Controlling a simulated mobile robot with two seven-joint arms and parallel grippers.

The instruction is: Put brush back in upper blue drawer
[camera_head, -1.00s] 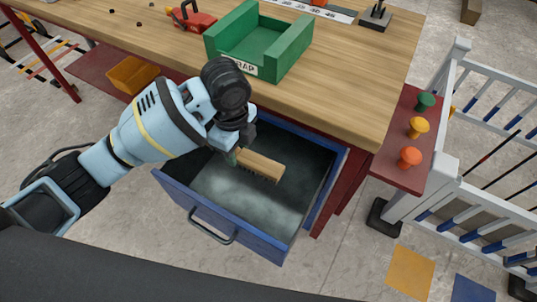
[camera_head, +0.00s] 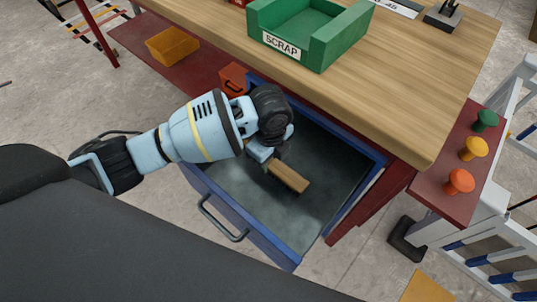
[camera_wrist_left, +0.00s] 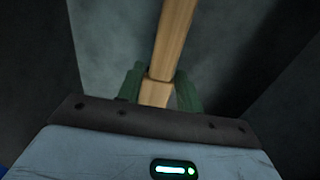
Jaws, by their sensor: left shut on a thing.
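The open blue drawer (camera_head: 221,205) juts out from under the workbench. My left gripper (camera_head: 272,160) is over the drawer, inside its outline, and is shut on the wooden brush (camera_head: 290,176). In the left wrist view the green fingers of my left gripper (camera_wrist_left: 160,88) clasp the brush's wooden handle (camera_wrist_left: 174,35), with the grey drawer floor beyond. The brush's head points toward the lower right in the head view. I cannot tell whether the brush touches the drawer floor. My right gripper is not in view.
The wooden workbench (camera_head: 400,90) overhangs the drawer's back and carries a green SCRAP bin (camera_head: 335,40). An orange bin (camera_head: 173,46) sits on the red lower shelf. Coloured knobs (camera_head: 473,148) stand on a red side shelf at right. The drawer floor around the brush looks clear.

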